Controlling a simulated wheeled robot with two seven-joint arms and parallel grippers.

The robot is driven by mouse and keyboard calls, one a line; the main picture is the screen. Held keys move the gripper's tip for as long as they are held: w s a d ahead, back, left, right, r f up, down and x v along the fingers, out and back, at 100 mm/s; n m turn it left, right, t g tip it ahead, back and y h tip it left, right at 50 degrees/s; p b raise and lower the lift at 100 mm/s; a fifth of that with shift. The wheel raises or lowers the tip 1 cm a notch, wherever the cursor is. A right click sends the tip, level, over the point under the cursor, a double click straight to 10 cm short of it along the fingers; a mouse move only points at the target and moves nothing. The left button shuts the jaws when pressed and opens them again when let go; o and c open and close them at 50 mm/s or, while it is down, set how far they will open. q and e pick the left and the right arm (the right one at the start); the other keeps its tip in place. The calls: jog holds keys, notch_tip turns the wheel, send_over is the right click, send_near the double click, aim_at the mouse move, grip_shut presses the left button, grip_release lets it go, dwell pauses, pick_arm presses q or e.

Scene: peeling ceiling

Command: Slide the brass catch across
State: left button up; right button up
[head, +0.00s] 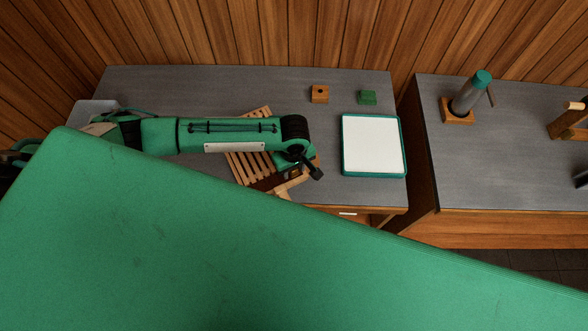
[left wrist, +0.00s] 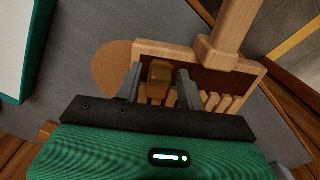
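The brass catch (left wrist: 160,80) shows in the left wrist view as a small golden block in front of a dark panel in a pale wooden frame (left wrist: 150,50). My left gripper (left wrist: 159,84) has its two grey fingers apart, one on each side of the catch. Narrow gaps seem to show between the fingers and the catch. In the head view my left gripper (head: 308,168) is over the right end of the slatted wooden piece (head: 248,165), and its arm hides much of that piece. The catch is too small to make out there. My right gripper is not in view.
A white tray with a green rim (head: 404,160) lies right of the gripper. A wooden block (head: 319,94) and a green block (head: 367,97) sit behind. A second bench (head: 500,185) stands right, past a gap. A large green surface of mine fills the foreground.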

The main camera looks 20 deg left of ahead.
pick_arm(q)
notch_tip(320, 180, up, 3)
jog(key=p, duration=0.3)
jog(key=shift+r, duration=0.45)
notch_tip(320, 180, up, 3)
jog(key=shift+r, duration=0.55)
jog(key=shift+o, duration=0.4)
